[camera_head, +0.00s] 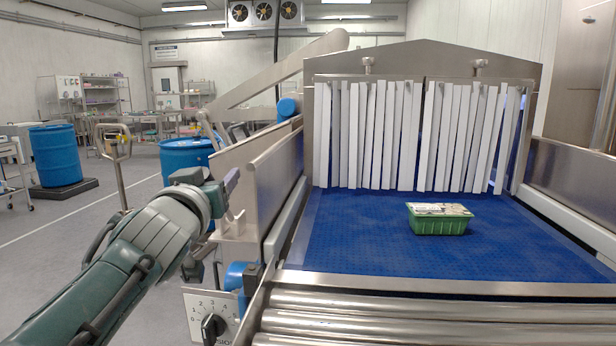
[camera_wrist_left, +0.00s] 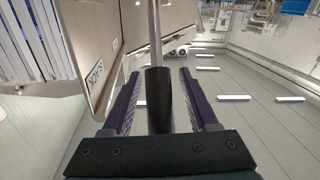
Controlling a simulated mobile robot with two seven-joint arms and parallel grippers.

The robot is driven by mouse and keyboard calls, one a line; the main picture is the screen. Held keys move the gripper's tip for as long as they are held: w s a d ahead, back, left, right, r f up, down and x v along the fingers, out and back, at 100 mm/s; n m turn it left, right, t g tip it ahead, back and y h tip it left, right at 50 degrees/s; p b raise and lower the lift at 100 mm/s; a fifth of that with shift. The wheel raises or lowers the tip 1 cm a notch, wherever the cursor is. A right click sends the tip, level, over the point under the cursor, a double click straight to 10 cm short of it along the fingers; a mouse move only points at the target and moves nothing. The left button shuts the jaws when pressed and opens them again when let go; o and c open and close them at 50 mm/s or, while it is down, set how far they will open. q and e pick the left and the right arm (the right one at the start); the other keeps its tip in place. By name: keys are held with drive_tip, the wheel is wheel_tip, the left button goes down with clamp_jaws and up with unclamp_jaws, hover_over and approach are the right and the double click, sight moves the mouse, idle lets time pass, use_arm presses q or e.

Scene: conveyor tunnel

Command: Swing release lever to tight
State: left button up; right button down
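The release lever shows in the left wrist view as a thin metal rod ending in a black grip (camera_wrist_left: 159,100). The grip stands between the two purple-grey fingers of my left gripper (camera_wrist_left: 160,105), with a visible gap on each side. The gripper is open around the grip, not closed on it. In the head view my left gripper (camera_head: 228,190) is beside the metal side plate on the conveyor's left; the black grip cannot be made out there. A small lettered label (camera_wrist_left: 95,78) is on the panel left of the rod; its word is not clearly readable. My right gripper is not in view.
The blue conveyor belt (camera_head: 350,245) carries a green tray (camera_head: 438,226) before the white strip curtain (camera_head: 365,135). Metal rollers (camera_head: 420,325) lie in front. A dial panel (camera_head: 208,312) sits below my gripper. A blue drum (camera_head: 187,155) stands behind it.

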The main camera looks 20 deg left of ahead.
use_arm(q)
clamp_jaws()
idle(1.2)
